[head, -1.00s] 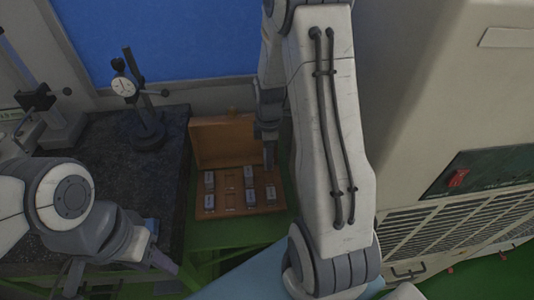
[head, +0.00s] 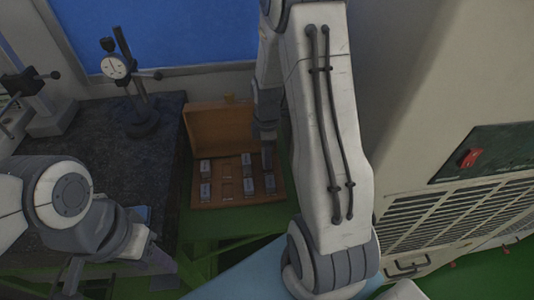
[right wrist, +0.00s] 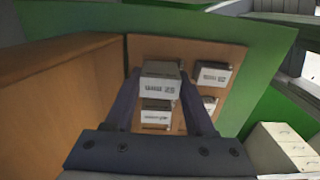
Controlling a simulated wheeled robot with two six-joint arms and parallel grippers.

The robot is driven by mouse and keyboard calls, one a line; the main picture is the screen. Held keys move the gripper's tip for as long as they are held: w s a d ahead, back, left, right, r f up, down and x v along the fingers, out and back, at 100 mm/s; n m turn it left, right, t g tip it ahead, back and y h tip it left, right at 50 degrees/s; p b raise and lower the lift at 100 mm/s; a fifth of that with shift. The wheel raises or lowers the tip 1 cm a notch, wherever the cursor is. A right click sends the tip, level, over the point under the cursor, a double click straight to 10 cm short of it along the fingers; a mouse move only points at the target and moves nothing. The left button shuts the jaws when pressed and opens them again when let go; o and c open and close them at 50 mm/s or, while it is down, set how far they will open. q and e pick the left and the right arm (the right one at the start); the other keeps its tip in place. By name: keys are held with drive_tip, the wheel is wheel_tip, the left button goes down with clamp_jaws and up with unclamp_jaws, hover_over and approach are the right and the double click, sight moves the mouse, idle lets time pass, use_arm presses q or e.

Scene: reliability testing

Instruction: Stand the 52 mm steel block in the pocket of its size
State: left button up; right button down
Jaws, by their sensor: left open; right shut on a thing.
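My right gripper (right wrist: 160,95) is shut on a grey steel block (right wrist: 160,82), seen between its two fingers in the right wrist view; the size on its label is too blurred to read surely. The gripper and block are over the wooden case (right wrist: 225,53). In the head view the right gripper (head: 265,134) is at the case's back right, partly behind my arm. The case tray (head: 236,199) holds several labelled blocks, with empty pockets (head: 226,182) in its middle column. Whether the held block touches the tray is unclear. My left gripper (head: 118,275) is open and empty at lower left.
The case lid (head: 215,130) stands open at the back. A dial gauge on a stand (head: 142,122) is on the dark granite plate (head: 85,160) to the left. A large beige machine (head: 440,100) closes off the right side. The case sits on a green surface (head: 215,220).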

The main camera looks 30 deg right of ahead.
drive_tip(key=shift+f+b, duration=0.4)
drive_tip(key=shift+f, duration=0.2)
drive_tip(key=shift+c, duration=0.8)
unclamp_jaws()
